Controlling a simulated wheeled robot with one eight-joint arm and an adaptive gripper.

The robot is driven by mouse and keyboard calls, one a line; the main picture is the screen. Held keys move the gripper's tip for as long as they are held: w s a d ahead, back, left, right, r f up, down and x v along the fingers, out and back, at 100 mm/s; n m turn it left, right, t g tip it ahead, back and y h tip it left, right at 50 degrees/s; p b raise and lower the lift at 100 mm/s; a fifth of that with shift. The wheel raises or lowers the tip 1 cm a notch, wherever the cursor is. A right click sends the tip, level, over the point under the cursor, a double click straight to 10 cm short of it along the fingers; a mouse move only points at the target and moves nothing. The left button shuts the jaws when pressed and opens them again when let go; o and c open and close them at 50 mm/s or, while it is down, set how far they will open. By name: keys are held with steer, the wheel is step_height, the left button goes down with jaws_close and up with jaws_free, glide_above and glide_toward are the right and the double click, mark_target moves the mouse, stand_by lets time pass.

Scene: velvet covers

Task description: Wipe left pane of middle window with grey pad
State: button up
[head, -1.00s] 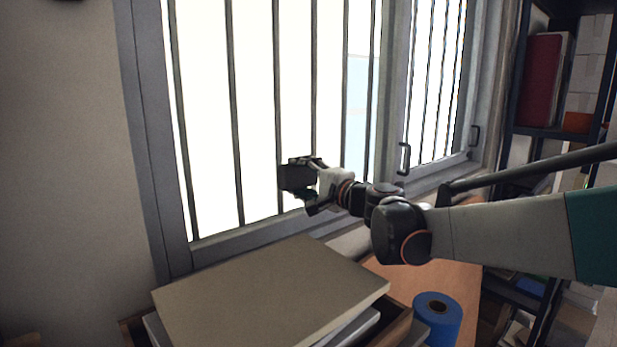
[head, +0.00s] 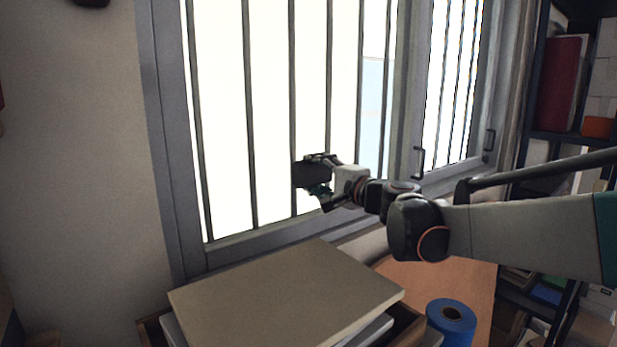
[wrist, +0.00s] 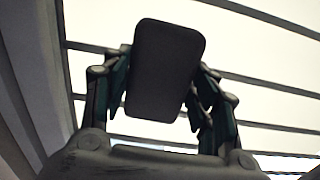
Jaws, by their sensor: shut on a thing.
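The grey pad (head: 312,175) is a dark rounded block in front of the bright left window pane (head: 270,110), at its lower right part. It also shows in the wrist view as a dark rounded rectangle (wrist: 165,70). My gripper (head: 322,174) is shut on the pad, with fingers on both sides of it (wrist: 160,85). The pad faces the pane, with dark vertical bars (head: 292,90) around it. I cannot tell whether the pad touches the glass.
A flat beige board (head: 285,295) lies on a stack in a wooden box below the window. A blue roll (head: 450,325) stands on the orange-brown tabletop (head: 465,280) at right. The narrower right pane (head: 455,90) has a dark handle. A dark shelf (head: 555,136) stands at far right.

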steer(key=shift+w+d+f, duration=0.1)
steer(key=shift+w+d, duration=0.55)
steer(key=shift+d, duration=0.25)
steer(key=shift+s+a, duration=0.1)
steer(key=shift+s+a, duration=0.6)
steer(key=shift+a, duration=0.2)
steer(key=shift+s+a, duration=0.55)
steer(key=shift+a, duration=0.2)
steer(key=shift+v, duration=3)
steer(key=v, duration=0.3)
